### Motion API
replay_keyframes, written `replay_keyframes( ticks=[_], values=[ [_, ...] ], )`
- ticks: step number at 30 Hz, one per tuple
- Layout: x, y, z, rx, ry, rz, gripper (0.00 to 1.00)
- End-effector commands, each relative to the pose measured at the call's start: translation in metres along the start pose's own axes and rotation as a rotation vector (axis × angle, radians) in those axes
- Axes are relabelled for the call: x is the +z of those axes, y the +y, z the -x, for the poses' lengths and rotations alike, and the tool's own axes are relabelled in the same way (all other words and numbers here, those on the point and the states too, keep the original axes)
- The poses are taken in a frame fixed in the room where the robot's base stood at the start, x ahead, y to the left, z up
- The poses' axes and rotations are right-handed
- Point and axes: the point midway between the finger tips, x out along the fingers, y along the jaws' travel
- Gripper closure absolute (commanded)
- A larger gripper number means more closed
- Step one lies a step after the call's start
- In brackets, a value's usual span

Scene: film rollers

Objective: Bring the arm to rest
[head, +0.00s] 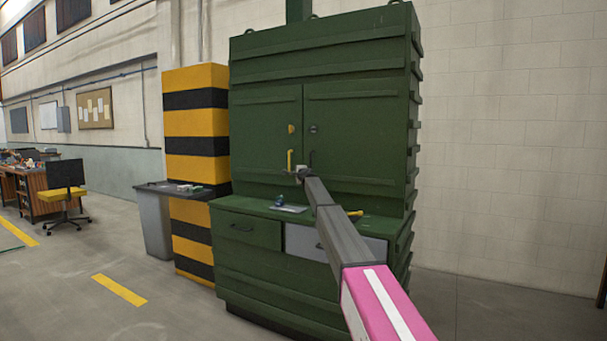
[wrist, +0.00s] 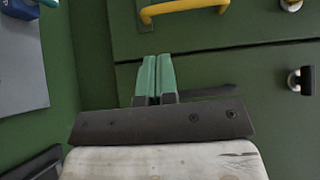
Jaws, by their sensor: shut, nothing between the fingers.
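My arm reaches from the lower right of the head view to a tall green cabinet (head: 262,125). My gripper (head: 300,170) is small there, in front of the cabinet's doors near the yellow handle (head: 290,161). In the wrist view its two green fingers (wrist: 157,59) are together with nothing between them. The yellow handle (wrist: 185,8) shows beyond the fingertips, apart from them in the picture. A dark handle (head: 312,159) is on the right door. Both doors look shut.
The cabinet's ledge (head: 255,207) holds a small blue item on a grey sheet (head: 290,208) and a yellow-handled tool (head: 354,214). A grey-fronted drawer (head: 305,243) is below. A yellow-black striped pillar (head: 196,148) stands left. Open floor (head: 70,290) lies front left.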

Motion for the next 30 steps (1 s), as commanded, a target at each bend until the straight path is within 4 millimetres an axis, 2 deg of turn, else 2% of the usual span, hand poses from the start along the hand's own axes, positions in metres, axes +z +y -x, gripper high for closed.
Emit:
replay_keyframes(
  ticks=[1,6,11,14,17,20,24,26,30],
  values=[
    [0.01,0.0,0.009,0.0,-0.001,0.001,1.0],
    [0.034,0.0,0.021,0.0,-0.002,0.0,1.0],
    [0.045,0.0,0.026,0.001,-0.002,0.0,1.0],
    [0.048,0.009,0.035,0.013,-0.006,0.014,1.0],
    [0.049,0.037,0.057,0.055,-0.023,0.061,1.0],
    [0.05,0.083,0.094,0.126,-0.054,0.138,1.0],
    [0.051,0.154,0.155,0.248,-0.112,0.266,1.0],
    [0.052,0.183,0.181,0.3,-0.14,0.319,1.0],
    [0.054,0.247,0.247,0.424,-0.209,0.435,1.0]
  ],
)
